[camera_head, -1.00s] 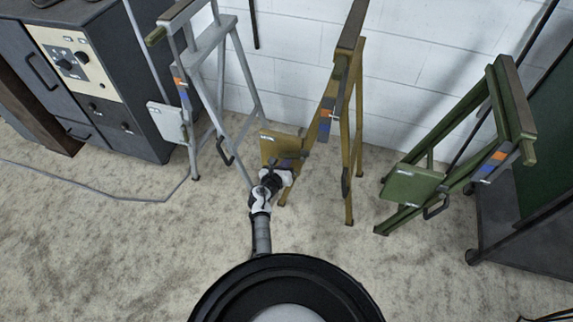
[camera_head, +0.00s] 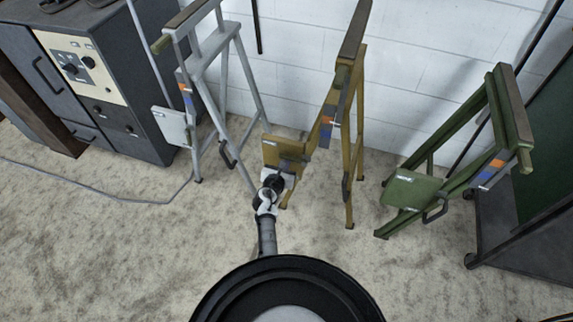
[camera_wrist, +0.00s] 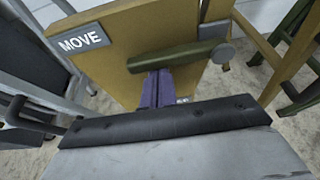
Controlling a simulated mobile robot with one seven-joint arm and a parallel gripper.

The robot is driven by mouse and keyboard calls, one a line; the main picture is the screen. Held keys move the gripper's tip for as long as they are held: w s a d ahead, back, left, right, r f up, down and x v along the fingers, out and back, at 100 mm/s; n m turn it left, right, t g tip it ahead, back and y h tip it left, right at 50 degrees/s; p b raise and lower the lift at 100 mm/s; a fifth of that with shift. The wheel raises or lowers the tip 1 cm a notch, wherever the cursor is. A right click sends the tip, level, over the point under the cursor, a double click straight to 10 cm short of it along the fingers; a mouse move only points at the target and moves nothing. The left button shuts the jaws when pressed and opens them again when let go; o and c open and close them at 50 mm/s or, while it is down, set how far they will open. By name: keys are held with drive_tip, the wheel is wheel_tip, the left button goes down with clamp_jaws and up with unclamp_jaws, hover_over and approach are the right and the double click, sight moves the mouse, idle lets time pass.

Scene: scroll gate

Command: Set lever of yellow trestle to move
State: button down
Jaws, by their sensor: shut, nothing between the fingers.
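The yellow trestle (camera_head: 350,120) stands in the middle of the head view against the white wall. Its yellow plate (camera_head: 285,150) faces me, low on its left side. In the wrist view the plate (camera_wrist: 120,45) carries a MOVE label (camera_wrist: 84,40) at its upper left. An olive lever bar (camera_wrist: 175,57) lies across the plate below that label, slightly tilted, with a grey round end at its right. My gripper (camera_wrist: 157,88) is shut and empty, its purplish fingertips just below the bar; contact cannot be told. In the head view my gripper (camera_head: 272,178) is in front of the plate's lower edge.
A grey trestle (camera_head: 205,90) stands left and a green trestle (camera_head: 455,160) right, each with a similar plate. A dark cabinet (camera_head: 100,85) is at the far left. A cable (camera_head: 100,190) lies on the floor. The floor in front is clear.

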drive_tip(key=shift+r+m+y+p, duration=0.4)
drive_tip(key=shift+r+m+y, duration=0.1)
drive_tip(key=shift+r+m, duration=0.2)
drive_tip(key=shift+a+f, duration=0.1)
